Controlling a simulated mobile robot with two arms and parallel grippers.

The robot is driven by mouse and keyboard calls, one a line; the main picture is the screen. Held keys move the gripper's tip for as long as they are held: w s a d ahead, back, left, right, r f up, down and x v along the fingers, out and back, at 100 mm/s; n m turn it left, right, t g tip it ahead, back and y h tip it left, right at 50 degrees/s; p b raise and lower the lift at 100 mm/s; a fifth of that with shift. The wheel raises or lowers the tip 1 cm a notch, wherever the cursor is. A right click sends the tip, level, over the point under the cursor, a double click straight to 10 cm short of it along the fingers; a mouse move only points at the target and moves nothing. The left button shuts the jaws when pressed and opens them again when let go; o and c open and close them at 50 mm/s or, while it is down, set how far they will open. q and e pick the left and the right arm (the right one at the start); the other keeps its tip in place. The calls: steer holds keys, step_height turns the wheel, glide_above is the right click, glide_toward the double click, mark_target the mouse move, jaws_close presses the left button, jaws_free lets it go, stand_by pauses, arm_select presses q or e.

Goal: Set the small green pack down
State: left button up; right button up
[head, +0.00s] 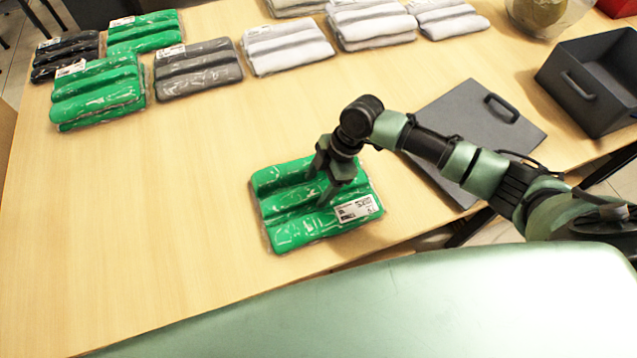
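A green pack (290,232) in clear wrap, with a white label on its lower right, lies near the front edge of the table. It looks flat, but I cannot tell if its whole underside touches the table. My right gripper (319,191) points down at the pack's middle, its two fingers apart across the middle fold. Whether the fingers press on the pack is not clear. Other green packs are at the far left: one in front (97,92) that looks stacked on another, and one behind (143,33). My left gripper is not in view.
A grey pack (197,70), a black pack (66,55) and several whitish packs (287,47) line the back. A dark flat board with a handle (460,115) lies right of the green pack, and a dark bin (590,80) stands beyond. The table's left-middle (160,190) is clear.

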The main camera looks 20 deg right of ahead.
steer(key=b+v, duration=0.1)
steer(key=v, duration=1.1)
steer(key=shift+r, duration=0.1)
